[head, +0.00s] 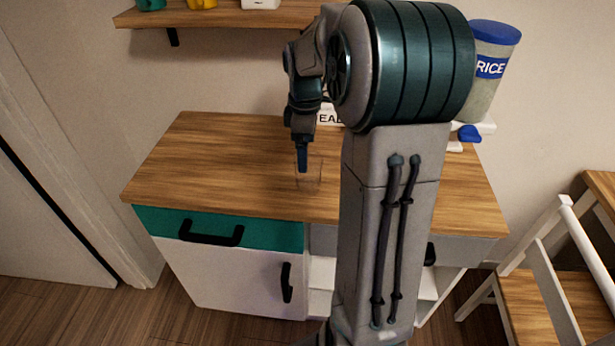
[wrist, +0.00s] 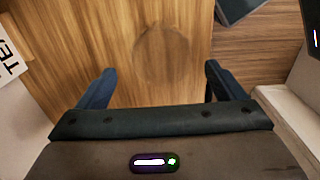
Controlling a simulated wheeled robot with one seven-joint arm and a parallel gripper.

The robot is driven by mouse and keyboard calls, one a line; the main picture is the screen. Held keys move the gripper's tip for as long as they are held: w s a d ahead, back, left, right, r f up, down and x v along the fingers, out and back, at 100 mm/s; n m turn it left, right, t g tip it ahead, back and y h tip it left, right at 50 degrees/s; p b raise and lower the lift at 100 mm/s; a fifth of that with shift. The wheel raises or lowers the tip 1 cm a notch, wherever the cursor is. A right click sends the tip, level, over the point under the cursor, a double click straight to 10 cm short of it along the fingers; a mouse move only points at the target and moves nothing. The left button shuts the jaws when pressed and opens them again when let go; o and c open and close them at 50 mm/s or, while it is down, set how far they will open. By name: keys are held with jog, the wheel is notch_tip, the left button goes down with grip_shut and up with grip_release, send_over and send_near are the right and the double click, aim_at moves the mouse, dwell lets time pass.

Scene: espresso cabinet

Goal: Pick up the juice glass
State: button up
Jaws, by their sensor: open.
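The juice glass (head: 313,180) is clear and hard to see; it stands on the wooden cabinet top (head: 215,165) near the front edge. In the wrist view it shows as a faint round outline (wrist: 165,50) ahead of and between the fingers. My gripper (head: 302,165) points down right at the glass, with its fingertips overlapping the glass's upper part in the head view. In the wrist view my gripper (wrist: 160,72) has its two blue fingers wide apart with nothing clamped. I cannot tell whether a finger touches the glass.
A white lettered sign (head: 329,116) stands at the back of the top, partly behind my arm. A rice canister (head: 490,68) is at the right. A shelf (head: 225,16) hangs above. A white chair (head: 550,260) stands at the right. The left of the top is clear.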

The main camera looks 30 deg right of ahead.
aim_at(308, 175)
jog(key=shift+s+d+f, duration=0.1)
jog(key=shift+s+f, duration=0.05)
jog(key=shift+f, duration=1.6)
jog(key=shift+s+d+f, duration=0.1)
jog(key=shift+f, duration=1.65)
jog(key=c, duration=1.2)
